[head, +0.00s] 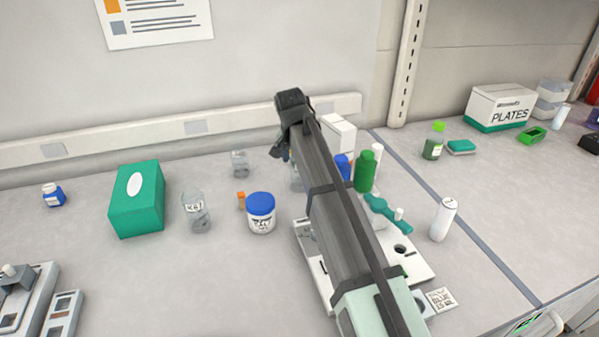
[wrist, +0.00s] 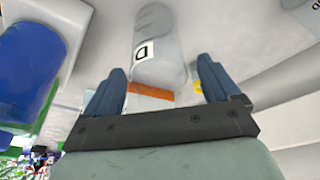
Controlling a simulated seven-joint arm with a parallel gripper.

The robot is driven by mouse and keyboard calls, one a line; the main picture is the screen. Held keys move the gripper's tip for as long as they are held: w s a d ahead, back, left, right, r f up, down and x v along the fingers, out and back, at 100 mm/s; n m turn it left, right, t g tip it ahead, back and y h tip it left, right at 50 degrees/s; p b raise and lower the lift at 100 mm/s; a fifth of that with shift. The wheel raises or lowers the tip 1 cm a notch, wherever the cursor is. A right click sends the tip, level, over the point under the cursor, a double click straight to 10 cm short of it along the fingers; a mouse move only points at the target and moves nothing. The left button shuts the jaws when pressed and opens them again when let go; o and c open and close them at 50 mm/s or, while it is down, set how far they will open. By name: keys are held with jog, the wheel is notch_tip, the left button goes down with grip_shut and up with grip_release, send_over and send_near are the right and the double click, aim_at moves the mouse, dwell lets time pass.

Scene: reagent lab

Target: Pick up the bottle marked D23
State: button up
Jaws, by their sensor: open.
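In the wrist view, a pale grey bottle (wrist: 160,50) has a white label with a black "D" on it; the rest of the marking cannot be read. It lies beyond and between the fingers of my open gripper (wrist: 161,72), with nothing held. An orange piece (wrist: 150,92) shows by its near end. In the head view my arm covers much of the middle, and my gripper (head: 281,148) is mostly hidden at its far end. A clear vessel (head: 296,178) shows partly behind the arm; I cannot tell if it is the same bottle.
A blue-capped jar (head: 261,213), a clear beaker (head: 196,212) and a green box (head: 138,200) stand left of the arm. A green bottle (head: 364,170) and a white bottle (head: 443,219) stand right. In the wrist view a large blue cap (wrist: 30,65) is close on the left.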

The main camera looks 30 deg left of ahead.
jog(key=shift+c, duration=0.3)
jog(key=c, duration=1)
jog(key=shift+r, duration=0.1)
jog(key=shift+c, duration=0.2)
